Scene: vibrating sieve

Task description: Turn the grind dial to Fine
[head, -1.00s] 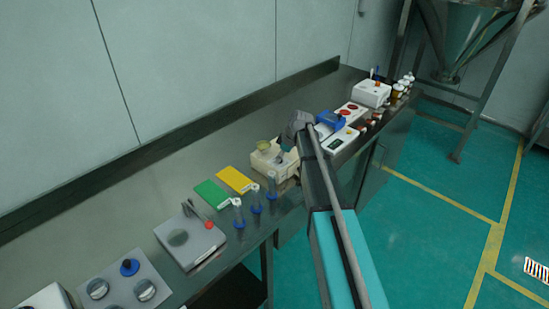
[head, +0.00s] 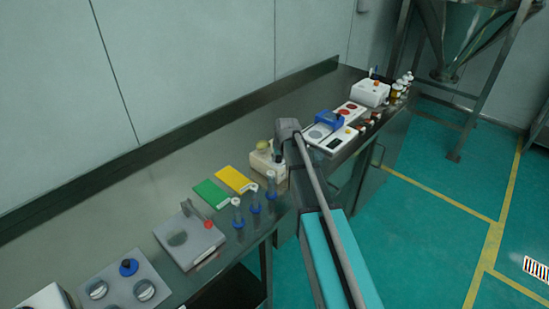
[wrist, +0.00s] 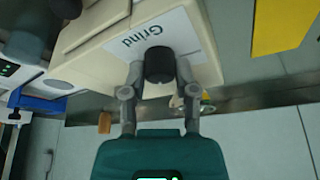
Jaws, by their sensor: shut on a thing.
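The cream grinder (head: 262,165) stands on the metal bench, partly hidden behind the end of my arm in the head view. In the wrist view the grinder's body (wrist: 90,76) fills the upper middle. It carries a white label reading "Grind" (wrist: 128,40) beside the dark round grind dial (wrist: 159,62). My gripper (wrist: 160,74) is shut on the dial, one finger on each side. I cannot read any pointer or setting mark on the dial.
A yellow card (head: 234,179) and a green card (head: 212,195) lie left of the grinder. Several blue-based tubes (head: 255,205) stand near the bench's front edge. A blue device (head: 329,119) and white panels are to the right. Bare bench lies behind the grinder.

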